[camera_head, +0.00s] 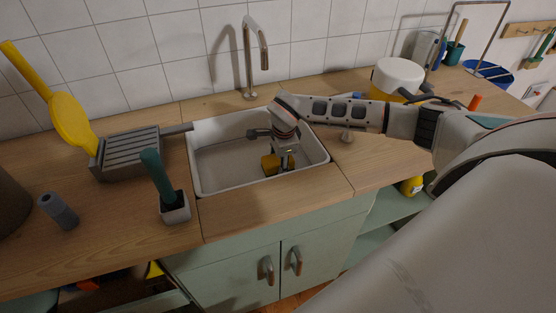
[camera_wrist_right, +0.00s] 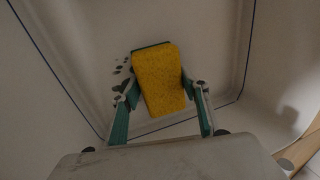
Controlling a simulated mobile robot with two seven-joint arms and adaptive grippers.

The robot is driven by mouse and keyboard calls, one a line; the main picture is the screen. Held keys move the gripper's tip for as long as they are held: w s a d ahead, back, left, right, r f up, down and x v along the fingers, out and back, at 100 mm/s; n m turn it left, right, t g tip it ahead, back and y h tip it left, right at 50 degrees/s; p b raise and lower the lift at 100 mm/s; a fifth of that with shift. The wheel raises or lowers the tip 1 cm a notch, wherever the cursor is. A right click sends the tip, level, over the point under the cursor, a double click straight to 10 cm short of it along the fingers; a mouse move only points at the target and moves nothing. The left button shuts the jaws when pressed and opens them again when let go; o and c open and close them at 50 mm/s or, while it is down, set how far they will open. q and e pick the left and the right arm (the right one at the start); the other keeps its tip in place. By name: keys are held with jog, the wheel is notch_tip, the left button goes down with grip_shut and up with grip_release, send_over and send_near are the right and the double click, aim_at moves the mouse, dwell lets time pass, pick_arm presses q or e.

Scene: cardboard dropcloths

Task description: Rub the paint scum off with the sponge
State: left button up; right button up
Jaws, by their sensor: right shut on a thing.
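The sponge (camera_wrist_right: 159,80) is a yellow block with a dark green layer along its far edge. My right gripper (camera_wrist_right: 160,100) is shut on it, with a teal finger on each side. In the head view my right gripper (camera_head: 284,161) reaches down into the white sink (camera_head: 221,178), and the sponge (camera_head: 270,164) shows low in the basin. Dark grey spots of paint scum (camera_wrist_right: 121,72) lie on the sink surface just left of the sponge in the wrist view. Whether the sponge touches the surface I cannot tell. My left gripper is not in view.
A tall faucet (camera_head: 256,45) stands behind the sink. Left of it are a grey rack (camera_head: 128,153), a green-handled brush in a holder (camera_head: 176,208) and a grey cylinder (camera_head: 58,211). A white-lidded tub (camera_head: 398,76) stands at the back right. The front counter strip is clear.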

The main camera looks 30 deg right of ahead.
jog(key=shift+r, duration=0.1)
dwell(0.3)
jog(key=shift+f, duration=0.45)
dwell(0.6)
